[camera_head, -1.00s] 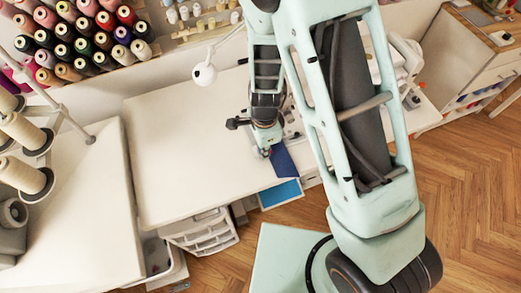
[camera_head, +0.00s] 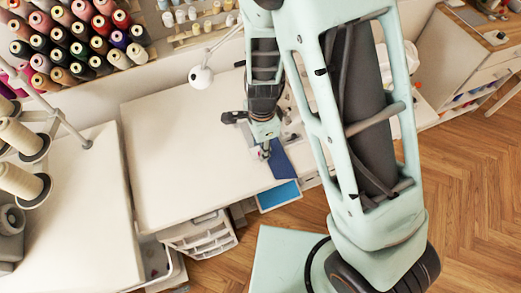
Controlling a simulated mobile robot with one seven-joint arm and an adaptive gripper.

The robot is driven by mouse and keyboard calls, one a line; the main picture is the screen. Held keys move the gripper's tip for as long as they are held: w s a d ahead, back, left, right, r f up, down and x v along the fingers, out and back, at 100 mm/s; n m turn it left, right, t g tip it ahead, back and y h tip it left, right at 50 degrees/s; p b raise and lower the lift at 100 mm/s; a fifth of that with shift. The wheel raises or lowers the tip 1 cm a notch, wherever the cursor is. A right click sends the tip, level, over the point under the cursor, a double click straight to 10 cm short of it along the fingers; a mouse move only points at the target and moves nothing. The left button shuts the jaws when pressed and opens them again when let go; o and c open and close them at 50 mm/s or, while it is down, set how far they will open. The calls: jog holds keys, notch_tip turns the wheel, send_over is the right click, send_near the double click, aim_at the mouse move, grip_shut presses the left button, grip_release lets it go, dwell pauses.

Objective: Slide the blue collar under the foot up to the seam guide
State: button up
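The dark blue collar (camera_head: 284,164) is a flat piece near the front edge of the white table (camera_head: 180,150). My gripper (camera_head: 264,154) points down at the collar's left edge, very close to it or touching it. The fingers are too small to tell whether they are open or shut, or whether they hold the cloth. The sewing machine's foot and the seam guide are hidden behind my arm or too small to make out.
A bright blue tray-like piece (camera_head: 279,196) sits just below the table's front edge. A white lamp (camera_head: 201,76) stands behind my gripper. White drawers (camera_head: 203,237) are under the table. The table's left part is clear. Thread cones (camera_head: 20,182) stand at the left.

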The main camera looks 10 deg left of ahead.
notch_tip(320, 180, up, 8)
jog(key=shift+s+r, duration=0.15)
jog(key=shift+r, duration=0.05)
dwell(0.3)
